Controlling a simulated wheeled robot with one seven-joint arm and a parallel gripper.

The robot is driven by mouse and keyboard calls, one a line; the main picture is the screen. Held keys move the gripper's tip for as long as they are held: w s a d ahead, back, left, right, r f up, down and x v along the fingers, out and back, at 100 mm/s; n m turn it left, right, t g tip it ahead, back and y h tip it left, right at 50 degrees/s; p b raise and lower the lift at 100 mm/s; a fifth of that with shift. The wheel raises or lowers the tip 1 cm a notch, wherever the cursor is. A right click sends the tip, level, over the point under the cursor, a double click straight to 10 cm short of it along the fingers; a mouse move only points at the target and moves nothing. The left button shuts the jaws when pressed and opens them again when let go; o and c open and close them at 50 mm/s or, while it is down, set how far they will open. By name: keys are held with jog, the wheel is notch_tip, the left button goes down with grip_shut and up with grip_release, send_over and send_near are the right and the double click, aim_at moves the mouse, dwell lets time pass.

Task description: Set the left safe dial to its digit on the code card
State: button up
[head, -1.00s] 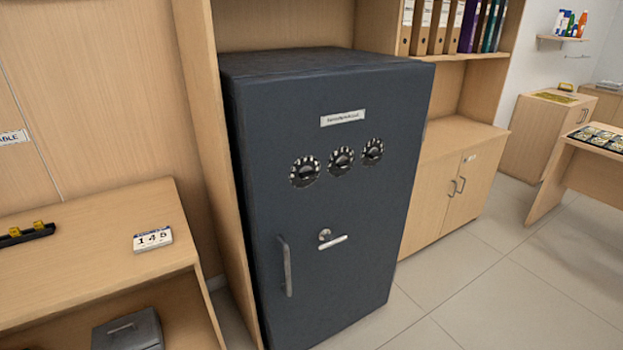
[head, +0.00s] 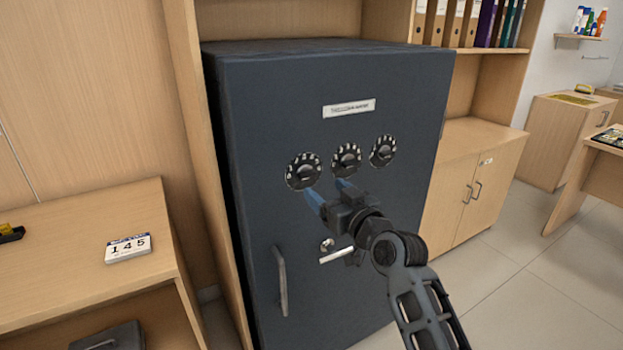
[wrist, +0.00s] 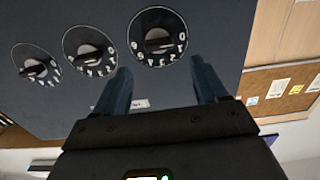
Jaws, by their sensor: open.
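The dark grey safe (head: 240,210) has three black dials with white digits in a row. The left dial (head: 304,171) is just beyond my gripper (head: 329,192). In the wrist view, which is upside down, the left dial (wrist: 158,37) is the rightmost one, and my gripper's fingertips (wrist: 160,68) are spread on either side below it, apart from its knob. My gripper is open and empty. The middle dial (head: 346,160) and right dial (head: 383,151) are uncovered. The code card (head: 128,248) on the left counter reads 1 4 5. The dial's set digit is too small to tell.
Below the dials are a silver lever (head: 337,256), partly behind my arm, and a vertical door handle (head: 281,280). A wooden counter (head: 75,225) stands at left, a cabinet (head: 470,180) at right. Open tiled floor (head: 540,290) lies at lower right.

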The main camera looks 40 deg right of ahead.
aim_at(311, 176)
jog(key=shift+p+x, duration=0.85)
jog(key=shift+x, duration=3.05)
jog(key=shift+c, duration=0.4)
jog(key=c, duration=1)
jog(key=shift+m, duration=0.3)
jog(key=shift+d+m+p, duration=0.15)
jog(key=shift+m+p, duration=0.4)
jog(key=shift+m, duration=2.05)
jog(key=shift+s, duration=0.1)
